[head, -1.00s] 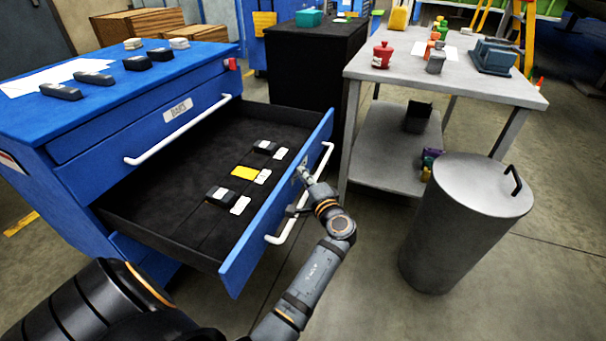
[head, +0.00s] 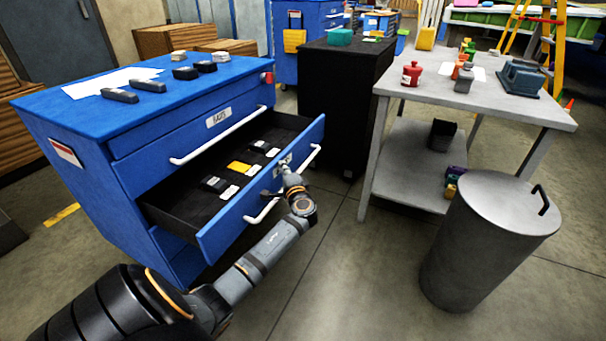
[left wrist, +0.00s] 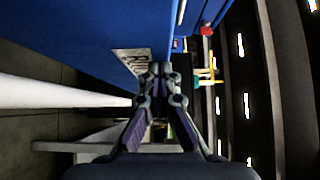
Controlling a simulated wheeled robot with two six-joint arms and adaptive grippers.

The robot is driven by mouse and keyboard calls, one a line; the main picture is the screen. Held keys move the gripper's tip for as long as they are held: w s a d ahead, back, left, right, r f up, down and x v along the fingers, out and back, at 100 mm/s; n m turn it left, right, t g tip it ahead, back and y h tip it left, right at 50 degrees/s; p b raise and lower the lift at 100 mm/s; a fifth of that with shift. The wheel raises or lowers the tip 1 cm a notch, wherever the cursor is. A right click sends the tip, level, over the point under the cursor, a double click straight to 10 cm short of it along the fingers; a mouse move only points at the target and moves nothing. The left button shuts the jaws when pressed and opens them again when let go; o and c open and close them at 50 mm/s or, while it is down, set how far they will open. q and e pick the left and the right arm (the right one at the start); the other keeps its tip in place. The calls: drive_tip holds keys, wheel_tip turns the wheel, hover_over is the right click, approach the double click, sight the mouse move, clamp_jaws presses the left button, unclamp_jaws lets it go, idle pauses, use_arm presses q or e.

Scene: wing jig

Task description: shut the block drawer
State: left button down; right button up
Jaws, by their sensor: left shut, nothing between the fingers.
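The block drawer (head: 222,228) is the open drawer of the blue cabinet (head: 135,160). It stands part way out, with its dark inside showing. Several dark blocks, a yellow block (head: 239,167) and white labels lie in it. Its front has a white bar handle (head: 262,213) and a label plate, which also shows in the left wrist view (left wrist: 132,60). My left gripper (head: 281,182) is at the outer face of the drawer front, by the label and handle. In the left wrist view its fingers (left wrist: 158,70) are together and empty. Whether they touch the front is unclear. My right gripper is not seen.
The closed drawer above has its own white handle (head: 222,138). Dark blocks and papers (head: 108,82) lie on the cabinet top. A grey table (head: 520,103) and a grey bin (head: 488,245) stand at the right. A black cabinet (head: 340,110) stands behind. Floor between is clear.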

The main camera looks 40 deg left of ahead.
use_arm(q)
drive_tip(key=s+a, duration=0.1)
drive_tip(key=a, duration=0.5)
drive_tip(key=s+a+b, duration=0.1)
drive_tip(key=s+a, duration=0.1)
drive_tip(key=a, duration=0.4)
drive_tip(key=s+a, duration=0.1)
drive_tip(key=a, duration=0.6)
drive_tip(key=shift+s+a+b, duration=0.1)
drive_tip(key=shift+s+b, duration=0.2)
drive_tip(key=shift+s, duration=0.05)
drive_tip(key=shift+s+a, duration=0.2)
drive_tip(key=shift+a, duration=0.7)
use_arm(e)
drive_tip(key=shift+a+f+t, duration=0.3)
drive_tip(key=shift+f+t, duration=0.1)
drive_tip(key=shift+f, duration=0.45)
